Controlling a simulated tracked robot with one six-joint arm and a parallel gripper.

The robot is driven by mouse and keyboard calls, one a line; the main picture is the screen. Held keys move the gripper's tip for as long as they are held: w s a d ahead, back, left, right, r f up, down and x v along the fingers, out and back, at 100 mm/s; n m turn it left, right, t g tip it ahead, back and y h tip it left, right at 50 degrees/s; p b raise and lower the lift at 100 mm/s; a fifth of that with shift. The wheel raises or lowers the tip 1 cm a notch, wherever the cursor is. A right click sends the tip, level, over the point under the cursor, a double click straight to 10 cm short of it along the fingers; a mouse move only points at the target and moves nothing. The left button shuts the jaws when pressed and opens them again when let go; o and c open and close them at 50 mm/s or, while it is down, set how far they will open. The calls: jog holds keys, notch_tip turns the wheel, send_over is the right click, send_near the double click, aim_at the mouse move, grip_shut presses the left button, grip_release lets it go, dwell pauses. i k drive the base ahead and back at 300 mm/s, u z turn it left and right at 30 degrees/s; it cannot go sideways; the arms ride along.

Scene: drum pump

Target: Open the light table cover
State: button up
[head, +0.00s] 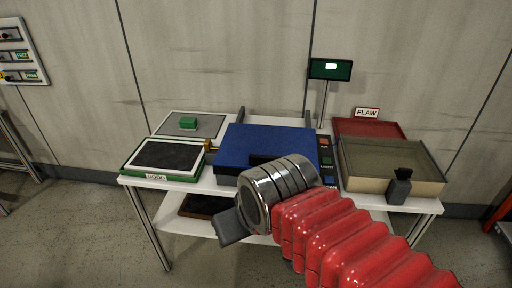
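A blue, flat, box-like cover (268,138) lies closed in the middle of the white table, and I take it for the light table cover. A dark piece shows at its front edge, partly behind my wrist; I cannot tell whether it is a handle or part of my gripper. My gripper (236,222) is in front of the cover and overlaps its lower right part in the picture. One grey finger points down to the left. The rest of the gripper is hidden by the silver wrist, so its opening and any contact do not show.
Left on the table (288,119) are a green-framed tray (169,157) labelled GOOD and a grey panel with a green block (188,122). A small display (330,69) stands behind.

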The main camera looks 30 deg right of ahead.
aim_at(243, 146)
jog(key=i, duration=0.95)
jog(key=z, duration=0.05)
